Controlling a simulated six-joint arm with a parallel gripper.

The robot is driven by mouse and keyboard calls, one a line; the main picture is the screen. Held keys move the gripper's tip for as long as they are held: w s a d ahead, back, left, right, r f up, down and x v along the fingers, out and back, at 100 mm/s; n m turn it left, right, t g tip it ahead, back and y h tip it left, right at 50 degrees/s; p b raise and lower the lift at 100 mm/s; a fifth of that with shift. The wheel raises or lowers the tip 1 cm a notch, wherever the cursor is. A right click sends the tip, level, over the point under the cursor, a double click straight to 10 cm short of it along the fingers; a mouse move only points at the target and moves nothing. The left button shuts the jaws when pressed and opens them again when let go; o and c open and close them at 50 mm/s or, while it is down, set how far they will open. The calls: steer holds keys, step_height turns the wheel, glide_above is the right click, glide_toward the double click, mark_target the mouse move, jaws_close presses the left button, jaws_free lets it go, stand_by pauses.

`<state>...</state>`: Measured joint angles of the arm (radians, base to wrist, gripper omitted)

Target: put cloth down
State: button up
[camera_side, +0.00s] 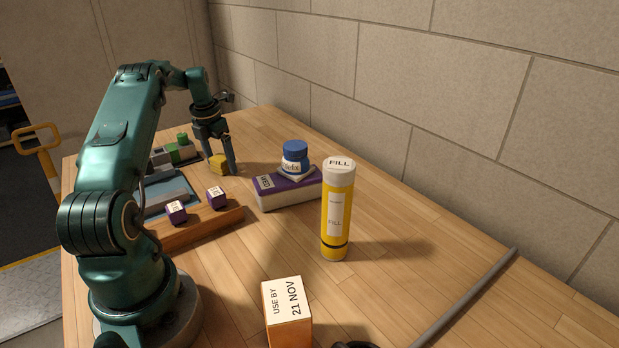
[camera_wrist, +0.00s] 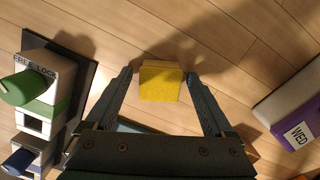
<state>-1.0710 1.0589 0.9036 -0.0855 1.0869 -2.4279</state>
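A small yellow folded cloth (camera_side: 218,164) sits at the far end of the wooden table, low between the fingers of my gripper (camera_side: 222,168). In the wrist view the yellow cloth (camera_wrist: 161,83) lies between the two fingertips of my gripper (camera_wrist: 158,76). The fingers are spread wide. A gap shows between the left finger and the cloth; the right finger is very close to it, and I cannot tell whether it touches. The cloth seems to be on or just above the tabletop.
A device with a green knob (camera_wrist: 22,88) stands left of the gripper. A purple-and-white box (camera_side: 290,188) carries a blue-capped jar (camera_side: 294,158). A yellow FILL cylinder (camera_side: 337,215) stands nearer. Purple cubes (camera_side: 216,197) sit on a wooden tray. Bare table lies beyond the cloth.

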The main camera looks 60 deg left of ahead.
mark_target(216, 159)
step_height(216, 159, up, 11)
steer(key=s, duration=0.1)
steer(key=w+d+r+m+t, duration=0.1)
steer(key=w+d+r+m, duration=0.15)
steer(key=d+m, duration=0.4)
steer(key=w+d+r+m, duration=0.1)
steer(key=d+r+m, duration=0.3)
steer(key=d+m, duration=0.25)
steer(key=w+d+r+m+t, duration=0.1)
steer(key=d+r+m, duration=0.35)
steer(key=d, duration=0.35)
steer(key=s+d+f+m+t, duration=0.1)
steer(key=s+d+f+m, duration=0.2)
steer(key=s+d+m, duration=0.3)
steer(key=s+d+f+m+t, duration=0.1)
steer(key=s+d+f+m, duration=0.2)
steer(key=s+d+m, duration=0.3)
steer(key=shift+s+d+f+m+h, duration=0.35)
steer(key=shift+d+m, duration=2.2)
steer(key=shift+m, duration=3)
